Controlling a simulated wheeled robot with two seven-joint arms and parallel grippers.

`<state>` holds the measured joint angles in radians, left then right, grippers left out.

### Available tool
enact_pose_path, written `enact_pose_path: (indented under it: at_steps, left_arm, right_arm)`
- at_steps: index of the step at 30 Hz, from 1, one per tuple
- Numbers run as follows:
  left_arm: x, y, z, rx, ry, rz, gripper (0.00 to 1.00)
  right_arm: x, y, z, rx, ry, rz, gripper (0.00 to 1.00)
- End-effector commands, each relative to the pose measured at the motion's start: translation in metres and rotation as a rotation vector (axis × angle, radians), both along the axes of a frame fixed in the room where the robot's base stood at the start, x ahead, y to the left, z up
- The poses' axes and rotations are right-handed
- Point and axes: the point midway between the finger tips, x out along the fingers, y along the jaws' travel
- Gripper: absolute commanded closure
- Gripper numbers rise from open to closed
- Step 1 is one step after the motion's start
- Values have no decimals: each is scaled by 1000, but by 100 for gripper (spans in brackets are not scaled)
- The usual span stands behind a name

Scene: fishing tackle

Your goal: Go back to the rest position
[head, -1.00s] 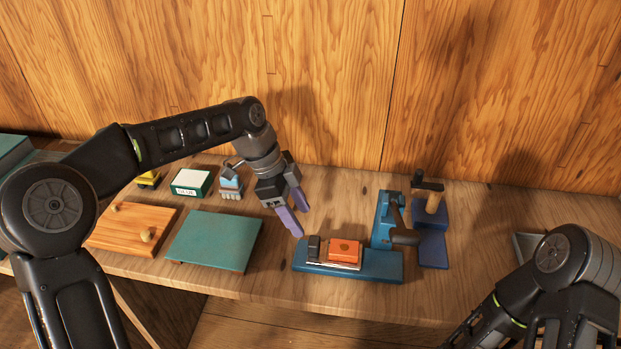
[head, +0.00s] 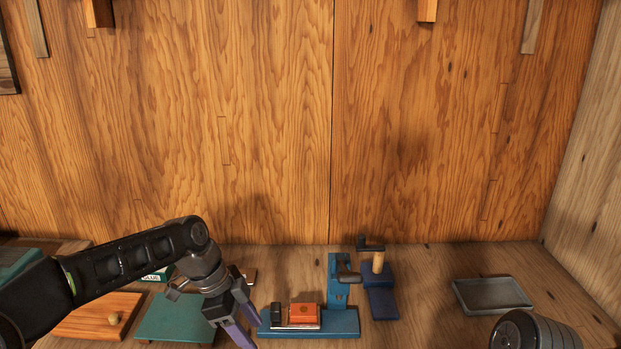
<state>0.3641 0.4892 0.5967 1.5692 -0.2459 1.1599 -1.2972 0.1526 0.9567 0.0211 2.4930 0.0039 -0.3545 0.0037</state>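My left gripper (head: 241,334) comes in from the left with its purple fingers spread and nothing visible between them. It hangs over the bench, just left of a blue base (head: 335,324) that carries an orange block (head: 303,315) and a small dark block (head: 276,314). My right arm (head: 534,332) shows only as a dark rounded link at the lower right edge. Its gripper is out of the picture.
A blue upright tool (head: 338,283) and a dark blue stand (head: 381,303) with a wooden post are behind the base. A grey tray (head: 492,295) lies at right. A teal board (head: 175,319) and wooden board (head: 95,318) lie at left. Bench between stand and tray is clear.

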Motion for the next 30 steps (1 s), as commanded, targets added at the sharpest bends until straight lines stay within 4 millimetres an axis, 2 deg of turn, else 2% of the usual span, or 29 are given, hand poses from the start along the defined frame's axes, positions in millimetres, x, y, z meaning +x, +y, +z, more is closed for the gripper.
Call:
enact_pose_path:
  at_steps: [1, 11, 14, 20, 23, 25, 27, 30]
  left_arm:
    - [0, 0, 0, 0, 0, 0, 45]
    - [-7, -22, -54, -37, 70, 145, 45]
    - [-11, -30, -75, -51, 100, 211, 45]
    - [-32, -52, -135, -83, 195, 399, 45]
    - [-52, -64, -175, -97, 264, 539, 45]
    - [-77, -73, -210, -103, 333, 673, 45]
    - [-112, -79, -251, -99, 414, 850, 45]
    - [-169, -78, -300, -75, 516, 1129, 45]
  right_arm:
    - [0, 0, 0, 0, 0, 0, 100]
    - [0, 0, 0, 0, -1, 0, 100]
    - [0, 0, 0, 0, 0, 0, 100]
    - [0, 0, 0, 0, 0, 0, 100]
    - [0, 0, 0, 0, 0, 0, 100]
    - [0, 0, 0, 0, 0, 0, 100]
    - [0, 0, 0, 0, 0, 0, 100]
    - [0, 0, 0, 0, 0, 0, 100]
